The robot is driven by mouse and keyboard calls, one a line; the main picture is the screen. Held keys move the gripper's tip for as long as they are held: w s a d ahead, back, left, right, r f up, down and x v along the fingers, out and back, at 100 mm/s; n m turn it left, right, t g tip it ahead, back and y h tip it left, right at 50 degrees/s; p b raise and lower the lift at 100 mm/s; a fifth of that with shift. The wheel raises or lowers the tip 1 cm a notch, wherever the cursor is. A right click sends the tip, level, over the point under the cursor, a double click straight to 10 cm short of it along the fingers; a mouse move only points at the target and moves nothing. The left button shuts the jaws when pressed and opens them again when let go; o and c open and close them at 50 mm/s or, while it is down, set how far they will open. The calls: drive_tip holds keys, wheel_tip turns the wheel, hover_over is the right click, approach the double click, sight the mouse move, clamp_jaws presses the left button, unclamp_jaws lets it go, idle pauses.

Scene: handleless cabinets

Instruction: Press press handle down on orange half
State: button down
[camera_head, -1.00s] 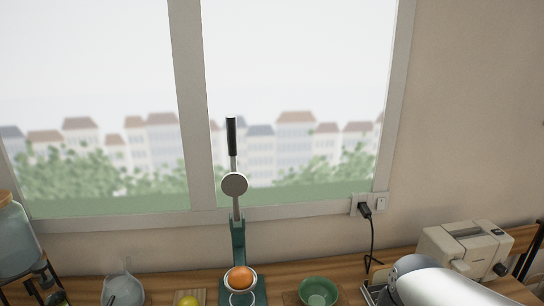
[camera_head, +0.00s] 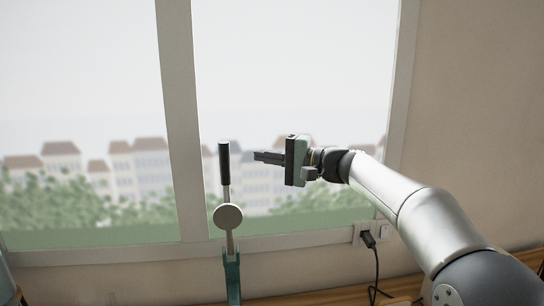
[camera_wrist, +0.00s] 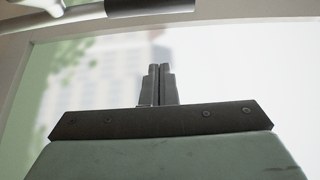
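The press handle stands raised and upright in the head view, with a black grip (camera_head: 224,163) on a metal rod and a round metal disc (camera_head: 228,217) lower down. The green press post (camera_head: 232,275) is at the bottom edge. My gripper (camera_head: 257,156) is to the right of the black grip, at about its height, pointing left with a visible gap between. In the wrist view my gripper's fingers (camera_wrist: 160,68) are together with nothing between them. The black grip (camera_wrist: 150,7) shows at the top edge there, apart from the fingertips. The orange half is out of view.
A window (camera_head: 290,60) with a light frame fills the back. A power plug (camera_head: 367,240) with a black cord is in the wall at right, below my arm. A strip of wooden counter (camera_head: 320,297) shows at the bottom. The air around the grip is clear.

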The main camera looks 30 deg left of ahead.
drive_tip(key=a, duration=0.2)
drive_tip(key=a+p, duration=0.1)
drive_tip(key=a, duration=0.1)
drive_tip(key=a+p, duration=0.1)
drive_tip(key=a, duration=0.1)
drive_tip(key=shift+s+a+r, duration=0.1)
drive_tip(key=shift+s+a, duration=0.2)
drive_tip(key=shift+s, duration=0.05)
drive_tip(key=shift+s+a, duration=0.2)
drive_tip(key=s+d, duration=0.1)
drive_tip(key=s, duration=0.2)
drive_tip(key=shift+s+d+p, duration=0.1)
drive_tip(key=shift+d+p, duration=0.2)
drive_tip(key=shift+d, duration=0.1)
drive_tip(key=shift+s+f+b, duration=0.1)
drive_tip(key=shift+f+b, duration=0.2)
drive_tip(key=shift+b, duration=0.1)
